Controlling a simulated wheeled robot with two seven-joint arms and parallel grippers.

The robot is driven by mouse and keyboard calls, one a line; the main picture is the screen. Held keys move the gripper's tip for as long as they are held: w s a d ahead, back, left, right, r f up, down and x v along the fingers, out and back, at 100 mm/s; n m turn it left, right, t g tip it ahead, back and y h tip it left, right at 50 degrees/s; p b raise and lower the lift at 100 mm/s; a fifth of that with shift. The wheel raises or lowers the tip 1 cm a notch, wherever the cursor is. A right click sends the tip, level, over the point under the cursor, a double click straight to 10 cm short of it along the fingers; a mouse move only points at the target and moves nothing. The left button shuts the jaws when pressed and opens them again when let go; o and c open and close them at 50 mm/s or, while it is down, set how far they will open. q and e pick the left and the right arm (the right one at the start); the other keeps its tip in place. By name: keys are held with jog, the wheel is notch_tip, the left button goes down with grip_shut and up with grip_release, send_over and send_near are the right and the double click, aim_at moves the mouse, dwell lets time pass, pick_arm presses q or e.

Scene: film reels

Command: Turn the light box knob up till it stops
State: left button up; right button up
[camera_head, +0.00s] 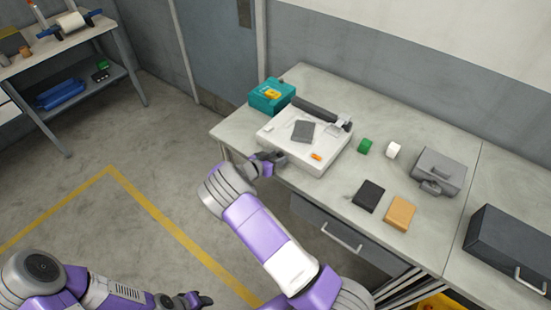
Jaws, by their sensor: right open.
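A flat white box (327,157), which looks like the light box, sits on the grey workbench in the head view. A dark grey slab (302,131), a small orange piece (316,156) and a dark bar along its back edge rest on it. My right gripper (277,159) is open at the box's front left side, close to its front face. I cannot make out the knob; the gripper may be hiding it. I cannot tell whether the gripper touches the box. My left gripper (204,300) hangs low over the floor, away from the bench; its finger opening is unclear.
On the bench stand a teal box (271,96), a green block (365,146), a white roll (393,150), a grey device (438,170), a black block (369,196) and a tan block (400,213). A dark case (510,245) lies at right. A drawer handle (341,238) juts out below.

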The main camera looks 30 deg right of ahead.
jog(key=shift+c, duration=0.5)
grip_shut()
jog(key=m+b, duration=0.1)
jog(key=m+t+b, duration=0.1)
jog(key=shift+s+f+y+b, duration=0.1)
jog(key=shift+f+y+b, duration=0.1)
jog(key=shift+y+b, duration=0.15)
jog(key=m+t+b, duration=0.2)
jog(key=b, duration=0.2)
jog(key=shift+s+f+m+b, duration=0.1)
jog(key=shift+s+m+b, duration=0.05)
jog(key=shift+m+b, duration=0.25)
jog(key=shift+m+t+y+b, duration=0.25)
jog(key=shift+m+t+b, duration=0.3)
jog(key=shift+b, duration=0.55)
jog(key=shift+r, duration=0.2)
